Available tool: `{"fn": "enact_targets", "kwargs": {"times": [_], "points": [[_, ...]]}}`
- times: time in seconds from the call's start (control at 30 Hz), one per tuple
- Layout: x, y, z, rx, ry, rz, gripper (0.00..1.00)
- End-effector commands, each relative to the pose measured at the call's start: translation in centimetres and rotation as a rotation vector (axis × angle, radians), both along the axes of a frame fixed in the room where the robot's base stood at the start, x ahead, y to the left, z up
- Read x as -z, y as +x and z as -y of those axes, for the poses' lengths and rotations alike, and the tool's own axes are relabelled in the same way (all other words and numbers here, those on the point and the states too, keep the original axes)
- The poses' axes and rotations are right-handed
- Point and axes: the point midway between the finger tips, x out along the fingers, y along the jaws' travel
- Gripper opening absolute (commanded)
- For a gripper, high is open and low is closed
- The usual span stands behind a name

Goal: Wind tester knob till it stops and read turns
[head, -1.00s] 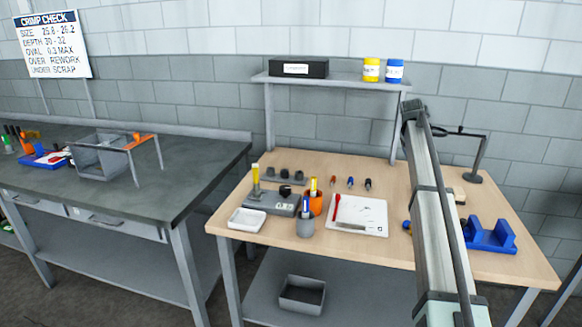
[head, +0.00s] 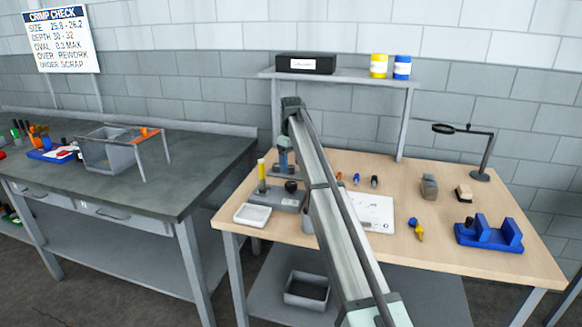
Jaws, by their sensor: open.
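The tester appears to be the grey device (head: 272,199) at the left of the wooden bench, with a yellow upright (head: 262,172) and a black knob (head: 291,187) on top. My gripper (head: 284,171) hangs pointing down behind the knob in the picture. It is open, its fingers are small here, and I see nothing between them. I cannot tell its exact height or gap to the knob. My arm hides the ground right of the tester, including the cups. No turn reading is legible.
A white tray (head: 252,214) stands at the tester's front left. A white board (head: 378,212) lies partly behind my arm. A blue cradle (head: 488,236), a magnifier (head: 465,130) and small connectors (head: 357,179) share the bench. A shelf (head: 345,77) stands behind.

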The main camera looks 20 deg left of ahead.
Motion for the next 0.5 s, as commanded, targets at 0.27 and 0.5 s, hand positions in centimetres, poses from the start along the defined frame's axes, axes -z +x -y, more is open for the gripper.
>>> {"fn": "enact_targets", "kwargs": {"times": [0.27,0.5], "points": [[0.02,-0.17,-0.23,-0.156,0.000,-0.004,0.77],[0.01,-0.14,-0.20,-0.402,0.000,-0.003,0.77]]}}
